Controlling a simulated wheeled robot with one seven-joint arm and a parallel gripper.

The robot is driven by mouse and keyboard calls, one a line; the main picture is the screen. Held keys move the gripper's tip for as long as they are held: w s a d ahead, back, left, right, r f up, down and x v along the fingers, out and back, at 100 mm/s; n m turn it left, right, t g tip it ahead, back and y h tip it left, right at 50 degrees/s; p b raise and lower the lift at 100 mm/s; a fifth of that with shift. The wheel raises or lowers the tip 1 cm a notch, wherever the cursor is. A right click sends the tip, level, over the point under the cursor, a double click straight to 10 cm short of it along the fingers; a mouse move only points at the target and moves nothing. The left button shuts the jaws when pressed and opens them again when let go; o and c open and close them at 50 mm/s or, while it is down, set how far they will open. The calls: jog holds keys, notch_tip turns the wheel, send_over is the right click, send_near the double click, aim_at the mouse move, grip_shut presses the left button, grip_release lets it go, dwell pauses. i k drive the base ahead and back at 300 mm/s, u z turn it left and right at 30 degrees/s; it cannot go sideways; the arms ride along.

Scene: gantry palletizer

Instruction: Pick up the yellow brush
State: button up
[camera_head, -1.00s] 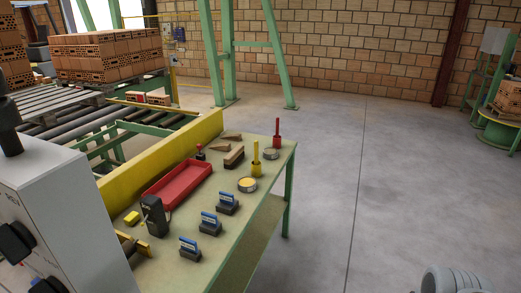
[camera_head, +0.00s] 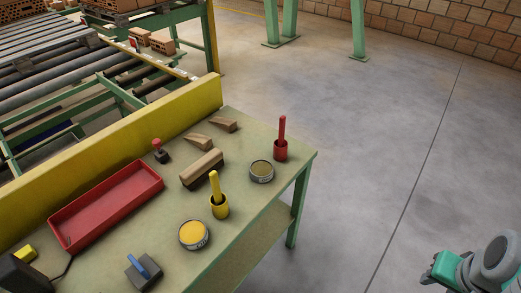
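The yellow brush (camera_head: 218,201) stands upright on the green workbench (camera_head: 245,240), its yellow handle pointing up from a yellow cup-like base. It is right of the middle of the bench, between a round tin with a yellow top (camera_head: 194,235) and a second round tin (camera_head: 261,171). A similar red brush (camera_head: 281,145) stands upright near the bench's far right corner. Nothing covers the yellow brush. Part of my arm shows at the lower right, over the floor and well apart from the brush. My gripper's fingers are not in view.
A brown block (camera_head: 201,168) lies close behind the yellow brush, with wooden wedges (camera_head: 223,124) farther back. A red tray (camera_head: 105,203) and a blue-handled tool (camera_head: 144,271) lie to the left. A yellow barrier (camera_head: 120,155) runs along the bench's back edge. The floor on the right is clear.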

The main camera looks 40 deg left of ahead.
aim_at(215, 184)
jog(key=i, duration=1.75)
jog(key=u, duration=5.05)
jog(key=i, duration=1)
